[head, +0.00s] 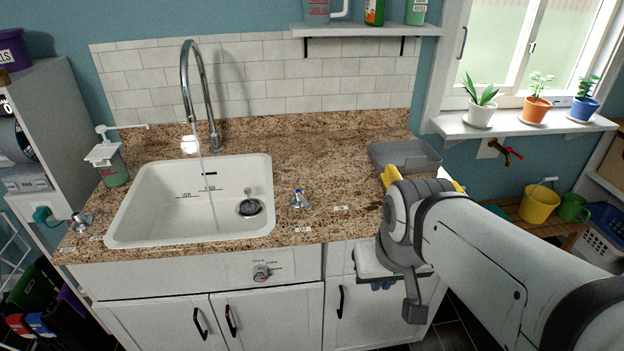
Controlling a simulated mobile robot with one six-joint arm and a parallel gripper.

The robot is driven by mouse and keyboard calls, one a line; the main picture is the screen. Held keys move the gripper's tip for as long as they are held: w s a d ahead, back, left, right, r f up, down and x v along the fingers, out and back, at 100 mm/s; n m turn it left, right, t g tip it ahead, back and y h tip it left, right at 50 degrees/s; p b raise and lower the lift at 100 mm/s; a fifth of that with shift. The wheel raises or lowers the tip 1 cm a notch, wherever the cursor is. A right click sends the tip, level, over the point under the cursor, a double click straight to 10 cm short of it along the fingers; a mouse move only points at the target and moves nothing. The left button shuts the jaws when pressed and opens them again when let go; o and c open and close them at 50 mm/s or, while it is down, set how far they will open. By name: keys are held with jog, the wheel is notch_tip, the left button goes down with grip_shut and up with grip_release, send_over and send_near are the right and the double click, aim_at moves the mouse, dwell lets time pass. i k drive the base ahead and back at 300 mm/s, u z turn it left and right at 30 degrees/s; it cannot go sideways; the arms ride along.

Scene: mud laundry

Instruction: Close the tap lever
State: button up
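A chrome gooseneck faucet (187,75) stands behind the white sink (259,170). A thin stream of water (208,190) runs from its spout into the basin. A small chrome handle with a blue top (299,199) stands on the counter just right of the sink. A similar chrome handle (81,222) stands at the sink's left. I cannot tell which of these is the named tap lever. My gripper (414,311) hangs low in front of the right cabinet, apart from both handles; its fingers are mostly hidden and their opening is unclear.
A soap bottle (106,160) stands left of the sink. A grey tray (405,154) and a partly hidden yellow item (391,176) lie on the right counter. A knob (262,273) is on the cabinet front. A red-handled tap (507,152) is on the right wall.

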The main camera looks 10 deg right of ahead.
aim_at(298, 193)
jog(key=k, duration=0.9)
jog(key=z, duration=0.4)
jog(key=i, duration=1.85)
jog(key=u, duration=0.55)
